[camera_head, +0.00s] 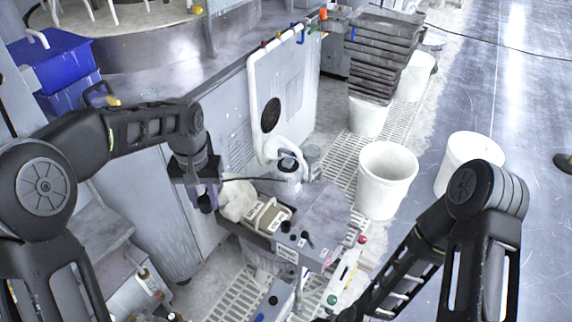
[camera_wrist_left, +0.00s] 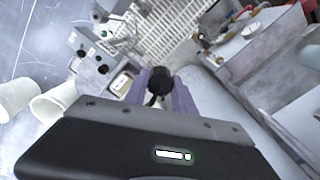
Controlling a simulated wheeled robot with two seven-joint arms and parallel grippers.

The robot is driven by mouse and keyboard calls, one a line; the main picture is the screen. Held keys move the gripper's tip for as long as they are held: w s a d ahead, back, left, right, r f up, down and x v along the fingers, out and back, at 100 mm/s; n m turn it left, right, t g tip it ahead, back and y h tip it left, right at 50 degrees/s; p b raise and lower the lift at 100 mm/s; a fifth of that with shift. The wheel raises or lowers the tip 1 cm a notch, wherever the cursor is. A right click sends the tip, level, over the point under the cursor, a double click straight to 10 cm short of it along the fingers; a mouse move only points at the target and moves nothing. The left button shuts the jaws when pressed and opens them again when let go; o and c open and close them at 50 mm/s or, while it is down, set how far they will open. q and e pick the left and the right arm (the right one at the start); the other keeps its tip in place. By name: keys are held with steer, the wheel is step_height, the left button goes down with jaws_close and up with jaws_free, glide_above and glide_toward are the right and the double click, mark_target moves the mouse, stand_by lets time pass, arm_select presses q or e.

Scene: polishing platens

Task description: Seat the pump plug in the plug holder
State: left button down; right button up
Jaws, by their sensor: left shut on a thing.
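My left gripper (camera_head: 206,196) hangs left of the small machine stand (camera_head: 325,212), fingers pointing down. In the left wrist view its purple fingers (camera_wrist_left: 161,90) are shut on the black pump plug (camera_wrist_left: 160,78), which has a dark cable. The plug is mostly hidden by the gripper in the head view. A dark cable runs from near the gripper toward the white-and-grey pump-like part (camera_head: 288,170) on the stand. A grey panel (camera_head: 288,243) with black round fittings is on the stand's front; I cannot tell which one is the plug holder. My right gripper is out of view.
A large grey cabinet (camera_head: 235,120) stands behind. White buckets (camera_head: 387,178) and stacked dark trays (camera_head: 377,55) stand to the right.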

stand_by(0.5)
arm_select(q)
steer(key=s+f, duration=0.4)
steer(key=f, duration=1.1)
